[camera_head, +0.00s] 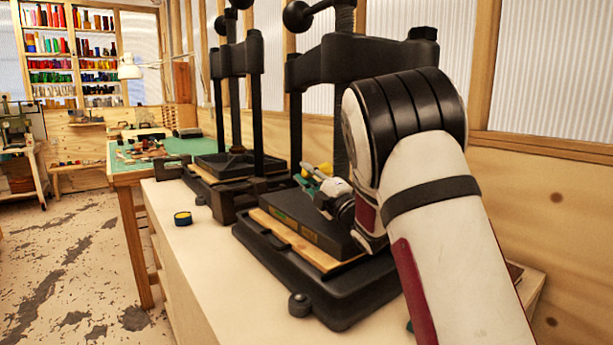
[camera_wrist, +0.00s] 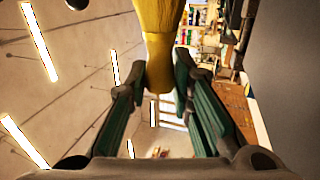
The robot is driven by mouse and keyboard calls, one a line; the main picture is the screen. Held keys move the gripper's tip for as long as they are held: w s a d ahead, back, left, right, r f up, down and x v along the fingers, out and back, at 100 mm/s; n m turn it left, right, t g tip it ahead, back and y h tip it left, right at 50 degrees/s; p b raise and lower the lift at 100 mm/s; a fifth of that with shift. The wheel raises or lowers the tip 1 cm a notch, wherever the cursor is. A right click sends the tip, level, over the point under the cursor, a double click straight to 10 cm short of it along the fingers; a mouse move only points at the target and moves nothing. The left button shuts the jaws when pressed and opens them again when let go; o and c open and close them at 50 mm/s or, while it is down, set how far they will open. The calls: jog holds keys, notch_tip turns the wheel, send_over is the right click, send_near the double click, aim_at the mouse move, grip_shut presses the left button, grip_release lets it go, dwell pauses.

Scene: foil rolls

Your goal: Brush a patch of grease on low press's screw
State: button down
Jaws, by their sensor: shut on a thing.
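Two black screw presses stand on the bench: a nearer press (camera_head: 364,60) and a farther press (camera_head: 235,60). I cannot tell which is the low one. The nearer press's screw (camera_head: 342,108) is partly hidden by my arm; the farther press's screw (camera_head: 235,110) shows below its crossbar. My gripper (camera_head: 320,176) is over the nearer press's bed, beside its posts. In the wrist view my gripper (camera_wrist: 161,78) is shut on a yellow handle (camera_wrist: 160,35), which looks like the brush. Its bristles and any grease cannot be made out.
A small round tin (camera_head: 182,218), yellow and dark blue, sits on the pale bench (camera_head: 205,270) left of the nearer press. A dark block and wooden boards (camera_head: 295,240) lie on that press's bed. A green-topped table (camera_head: 180,147) stands behind. The bench's front left is clear.

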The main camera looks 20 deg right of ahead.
jog(key=shift+w+d+b, duration=0.3)
jog(key=shift+d+b, duration=0.25)
jog(key=shift+d, duration=0.4)
dwell(0.5)
jog(key=shift+r, duration=0.1)
jog(key=shift+d+r+p, duration=0.2)
jog(key=shift+r+p, duration=0.1)
jog(key=shift+r, duration=5.85)
jog(key=shift+f+b, duration=3.7)
jog(key=shift+b, duration=0.6)
notch_tip(320, 180, down, 2)
jog(key=b, duration=0.3)
jog(key=shift+a+f, duration=0.1)
jog(key=shift+a, duration=0.05)
jog(key=shift+f, duration=0.1)
notch_tip(320, 180, down, 3)
jog(key=b, duration=0.4)
jog(key=shift+a, duration=0.1)
jog(key=shift+r+p, duration=0.55)
jog(key=shift+r, duration=1.35)
